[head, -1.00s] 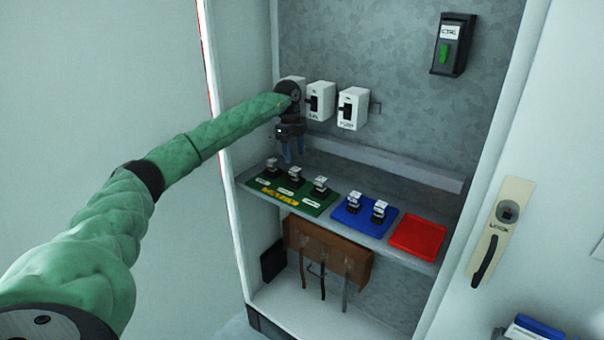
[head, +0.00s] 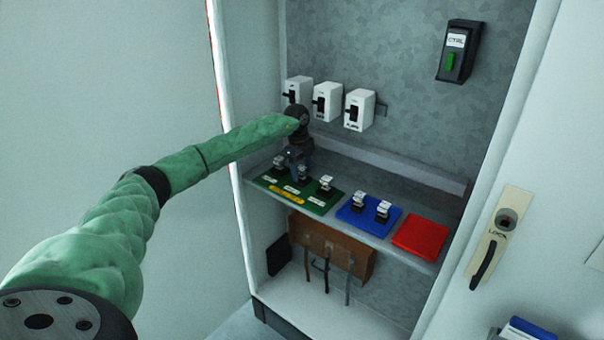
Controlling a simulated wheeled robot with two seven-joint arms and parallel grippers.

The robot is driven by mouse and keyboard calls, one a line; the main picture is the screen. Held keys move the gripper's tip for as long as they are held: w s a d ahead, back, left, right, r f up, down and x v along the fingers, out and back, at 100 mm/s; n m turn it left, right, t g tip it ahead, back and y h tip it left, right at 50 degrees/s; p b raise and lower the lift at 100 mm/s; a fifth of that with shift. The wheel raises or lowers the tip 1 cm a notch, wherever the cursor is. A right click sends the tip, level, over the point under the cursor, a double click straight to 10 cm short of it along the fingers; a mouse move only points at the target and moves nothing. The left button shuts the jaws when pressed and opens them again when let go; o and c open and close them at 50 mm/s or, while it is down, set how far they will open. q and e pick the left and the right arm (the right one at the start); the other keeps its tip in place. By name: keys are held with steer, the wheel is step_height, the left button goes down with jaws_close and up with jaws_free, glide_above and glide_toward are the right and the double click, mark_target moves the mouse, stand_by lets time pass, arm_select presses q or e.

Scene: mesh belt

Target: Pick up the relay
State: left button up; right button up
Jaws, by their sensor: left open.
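Three relays with pale tops and dark bases stand on the green mat (head: 316,205) on the cabinet shelf: a left one (head: 279,166), a middle one (head: 303,177) and a right one (head: 325,187). Two more relays (head: 358,203) (head: 383,211) stand on the blue mat (head: 368,221). The task does not say which relay is meant. My left gripper (head: 299,170) points down, open, at the middle relay on the green mat and partly covers it. I cannot tell whether the fingers touch it. My right gripper is not in view.
An empty red mat (head: 420,240) lies at the right of the shelf. White switch boxes (head: 328,102) hang on the back wall above my gripper. A black CTRL box (head: 456,52) is higher right. The cabinet's left side wall is close to my arm.

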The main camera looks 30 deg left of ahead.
arm_select(q)
steer(key=shift+f, duration=0.2)
steer(key=shift+s, duration=0.1)
steer(key=shift+c, duration=0.5)
steer(key=c, duration=1)
steer(key=shift+r, duration=0.15)
